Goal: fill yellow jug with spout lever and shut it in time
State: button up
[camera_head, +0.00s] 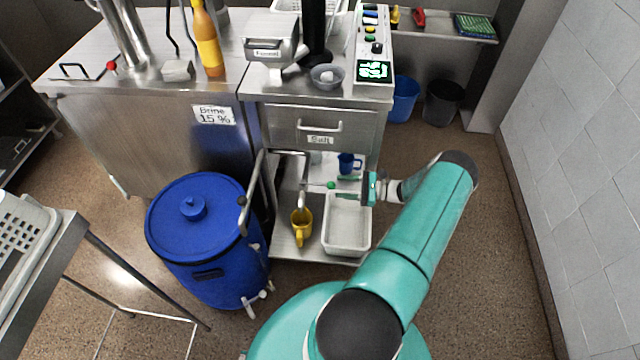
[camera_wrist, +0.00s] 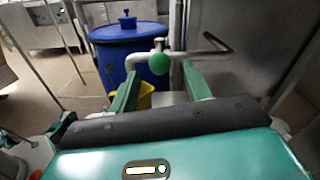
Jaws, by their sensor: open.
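The yellow jug (camera_head: 301,222) stands upright on the low shelf under the bent metal spout pipe (camera_head: 302,185). In the wrist view the jug (camera_wrist: 146,97) shows only in part, behind a finger. The lever's green knob (camera_head: 331,184) is beside the pipe. My gripper (camera_head: 337,187) is open and empty, its fingers pointing left toward the knob. In the wrist view the knob (camera_wrist: 159,63) appears between and just beyond the fingertips of my gripper (camera_wrist: 160,80); contact cannot be told. The jug's inside and any flow are too small to tell.
A white tray (camera_head: 347,248) sits on the shelf right of the jug, below my gripper. A blue mug (camera_head: 348,162) stands behind. A large blue barrel (camera_head: 195,225) is at left. A metal handle bar (camera_head: 254,185) is near the pipe. Open floor lies right.

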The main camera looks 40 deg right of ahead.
aim_at(326, 185)
jog(key=x, duration=0.8)
grip_shut()
